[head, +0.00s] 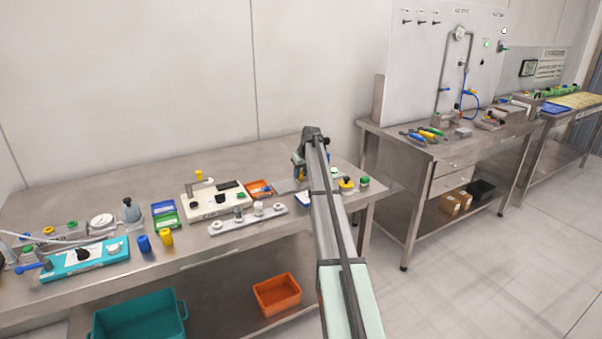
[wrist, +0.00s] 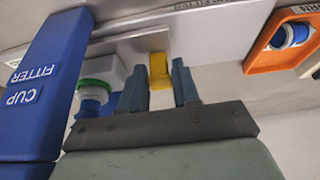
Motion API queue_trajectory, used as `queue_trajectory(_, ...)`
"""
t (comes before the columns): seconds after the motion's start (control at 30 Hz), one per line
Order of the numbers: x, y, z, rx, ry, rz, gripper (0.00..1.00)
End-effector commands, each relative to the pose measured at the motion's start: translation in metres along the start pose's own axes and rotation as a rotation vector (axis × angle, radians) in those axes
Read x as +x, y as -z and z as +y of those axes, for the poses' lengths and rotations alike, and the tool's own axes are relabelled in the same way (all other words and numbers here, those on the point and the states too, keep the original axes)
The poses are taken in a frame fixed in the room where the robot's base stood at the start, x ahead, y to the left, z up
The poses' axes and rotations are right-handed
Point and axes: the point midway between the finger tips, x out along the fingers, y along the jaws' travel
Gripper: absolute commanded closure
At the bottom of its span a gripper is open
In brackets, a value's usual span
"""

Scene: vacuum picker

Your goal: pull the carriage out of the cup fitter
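The cup fitter (wrist: 40,85) shows at the left of the wrist view as a blue block with its name on it in white letters. A grey metal part beside it carries a yellow tab (wrist: 158,72), which may be the carriage's handle; I cannot tell for sure. My gripper (wrist: 159,68) is open, with its two blue-grey fingers on either side of the tab in the picture and visible gaps to it. How far the tips are from it in depth is unclear. In the head view my arm hides most of the fitter.
An orange tray (wrist: 254,62) with a blue part in it is at the right of the wrist view. A green-ringed white and blue part (wrist: 92,92) sits behind my left finger. In the head view, a cream device (head: 212,203) and a grey rail (head: 247,220) stand left of my arm.

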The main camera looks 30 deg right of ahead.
Motion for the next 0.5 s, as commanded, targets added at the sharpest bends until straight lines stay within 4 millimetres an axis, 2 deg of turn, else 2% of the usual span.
queue_trajectory(0.03,-0.0001,0.0,0.0,0.0,0.0,0.0,0.74)
queue_trajectory(0.3,-0.0002,0.0001,0.0001,0.0,0.0,0.0,1.0)
queue_trajectory(0.5,-0.0003,0.0001,0.0001,0.0,0.0,0.0,1.0)
